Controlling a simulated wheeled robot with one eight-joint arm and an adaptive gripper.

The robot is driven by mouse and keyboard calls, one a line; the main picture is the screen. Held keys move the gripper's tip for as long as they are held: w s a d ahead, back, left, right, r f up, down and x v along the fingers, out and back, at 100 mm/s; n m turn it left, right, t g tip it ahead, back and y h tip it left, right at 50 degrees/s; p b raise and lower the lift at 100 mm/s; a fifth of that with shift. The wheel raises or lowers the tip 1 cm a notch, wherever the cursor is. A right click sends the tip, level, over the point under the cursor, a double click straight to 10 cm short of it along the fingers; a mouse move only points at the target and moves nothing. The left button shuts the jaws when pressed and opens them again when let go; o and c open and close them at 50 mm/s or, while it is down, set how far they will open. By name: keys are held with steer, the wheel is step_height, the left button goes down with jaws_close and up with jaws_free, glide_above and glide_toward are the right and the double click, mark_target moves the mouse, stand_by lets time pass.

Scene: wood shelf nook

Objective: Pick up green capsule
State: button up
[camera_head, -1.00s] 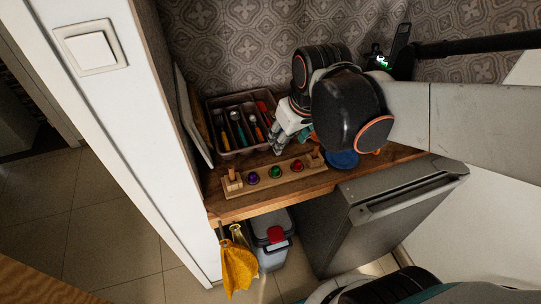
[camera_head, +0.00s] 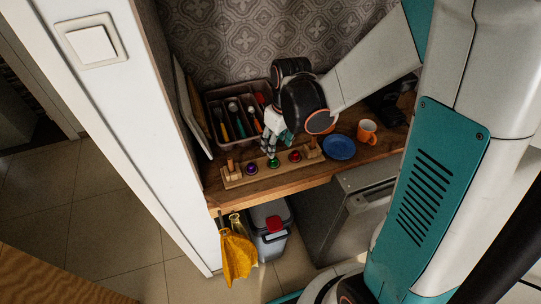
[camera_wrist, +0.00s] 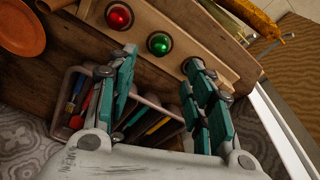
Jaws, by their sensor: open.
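The green capsule (camera_head: 273,163) is a small shiny dome in the middle of a wooden rack (camera_head: 232,181) on the shelf. It also shows in the wrist view (camera_wrist: 159,43), close to the line between my fingertips. My gripper (camera_wrist: 160,60) is open and empty, with teal-padded fingers spread wide. In the head view my gripper (camera_head: 269,148) hangs just above and behind the green capsule. I cannot tell the exact gap. A purple capsule (camera_head: 251,169) sits left of the green one and a red capsule (camera_head: 295,157) sits right of it.
A cutlery tray (camera_head: 213,139) stands behind the rack. A blue plate (camera_head: 339,147) and an orange mug (camera_head: 367,131) are to the right. A white wall edge (camera_head: 165,160) bounds the left. A yellow cloth (camera_head: 238,257) hangs below the shelf's front edge.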

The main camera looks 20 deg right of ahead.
mark_target(274, 159)
steer(key=f+b, duration=0.1)
steer(key=f, duration=0.2)
steer(key=w+f+b, duration=0.1)
steer(key=f, duration=0.4)
steer(key=shift+w+a+f+b, duration=0.2)
steer(key=shift+f+b, duration=0.1)
steer(key=shift+b, duration=0.1)
steer(key=shift+s, duration=0.1)
steer(key=c, duration=0.8)
